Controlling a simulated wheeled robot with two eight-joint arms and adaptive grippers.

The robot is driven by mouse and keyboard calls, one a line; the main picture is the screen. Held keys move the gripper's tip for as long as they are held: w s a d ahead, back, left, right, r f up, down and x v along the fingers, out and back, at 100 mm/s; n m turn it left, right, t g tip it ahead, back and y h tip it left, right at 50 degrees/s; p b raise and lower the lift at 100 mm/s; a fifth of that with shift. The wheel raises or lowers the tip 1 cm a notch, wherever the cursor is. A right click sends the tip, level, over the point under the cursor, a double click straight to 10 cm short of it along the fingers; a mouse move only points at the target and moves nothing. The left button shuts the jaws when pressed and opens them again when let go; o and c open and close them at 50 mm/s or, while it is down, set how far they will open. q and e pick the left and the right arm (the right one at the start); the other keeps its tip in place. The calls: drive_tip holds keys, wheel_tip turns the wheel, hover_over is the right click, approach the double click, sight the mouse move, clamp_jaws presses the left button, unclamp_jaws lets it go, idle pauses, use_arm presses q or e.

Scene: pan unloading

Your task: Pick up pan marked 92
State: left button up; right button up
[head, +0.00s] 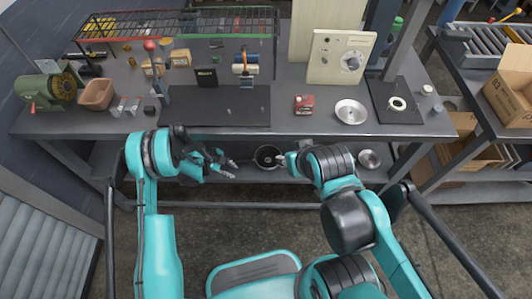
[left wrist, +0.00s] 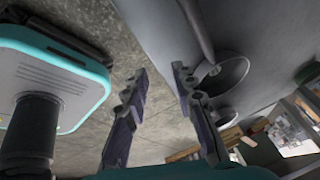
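A dark round pan (head: 268,157) sits on the lower shelf under the workbench, between my two grippers in the head view. In the left wrist view a grey pan with a long handle (left wrist: 226,76) lies right of the fingers. Another round metal dish or pan (head: 369,159) is on the lower shelf to the right, and one (head: 350,112) is on the bench top. No number 92 is readable. My left gripper (head: 230,169) is open and empty, left of the dark pan; its spread fingers show in the left wrist view (left wrist: 159,72). My right gripper's fingers are mostly hidden by its arm.
The bench top (head: 285,122) overhangs the lower shelf (head: 225,187). On it are a control box (head: 325,58), a red box (head: 304,104), a dark mat (head: 225,108) and a wire rack. Cardboard boxes (head: 512,82) stand at the right. The floor in front is clear.

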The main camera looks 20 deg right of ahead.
use_arm(q)
drive_tip(key=shift+w+d, duration=0.1)
drive_tip(key=shift+w, duration=0.1)
drive_tip(key=d+b, duration=0.2)
drive_tip(key=d, duration=0.9)
drive_tip(key=shift+w+d+b, duration=0.15)
drive_tip(key=shift+d+b, duration=0.05)
drive_tip(key=shift+b, duration=0.15)
drive_tip(key=b+x, duration=0.2)
drive_tip(key=x, duration=0.3)
drive_tip(key=shift+d, duration=0.25)
drive_tip(key=shift+c, duration=0.7)
clamp_jaws()
